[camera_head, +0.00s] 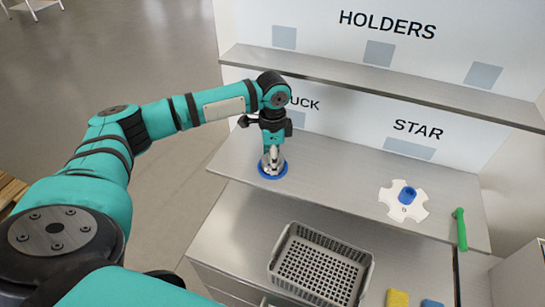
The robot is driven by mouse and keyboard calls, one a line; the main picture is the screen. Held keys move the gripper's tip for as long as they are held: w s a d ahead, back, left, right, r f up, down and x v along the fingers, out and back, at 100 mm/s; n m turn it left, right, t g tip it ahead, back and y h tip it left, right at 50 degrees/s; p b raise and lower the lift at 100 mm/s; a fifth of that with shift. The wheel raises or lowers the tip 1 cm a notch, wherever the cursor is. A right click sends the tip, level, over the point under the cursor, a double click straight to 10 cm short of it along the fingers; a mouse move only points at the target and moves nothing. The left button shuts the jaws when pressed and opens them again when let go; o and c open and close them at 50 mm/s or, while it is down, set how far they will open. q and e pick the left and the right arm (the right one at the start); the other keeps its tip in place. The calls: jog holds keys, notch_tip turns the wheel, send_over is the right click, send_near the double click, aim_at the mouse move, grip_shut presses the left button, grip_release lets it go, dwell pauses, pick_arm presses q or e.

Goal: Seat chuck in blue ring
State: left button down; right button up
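The blue ring (273,175) lies on the metal counter below the partly hidden label reading "UCK". A silvery metal piece, which looks like the chuck (271,163), stands roughly upright over the ring's middle. Whether it is fully seated in the ring or just above it is too small to tell. My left gripper (272,150) points straight down right at the silvery piece and hides its upper part. The fingers blend with the metal, so I cannot tell whether they are shut on it. My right gripper is not in view.
A white star-shaped piece (403,205) with a blue part (407,194) on it and a green-handled tool (460,229) lie on the right of the counter. A grey basket (320,265) stands lower in front. A shelf (380,80) runs above. The counter between ring and star is clear.

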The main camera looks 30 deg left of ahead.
pick_arm(q)
jog(key=shift+f, duration=0.15)
dwell(0.6)
jog(key=shift+c, duration=1.9)
grip_release()
jog(key=shift+r, duration=3.5)
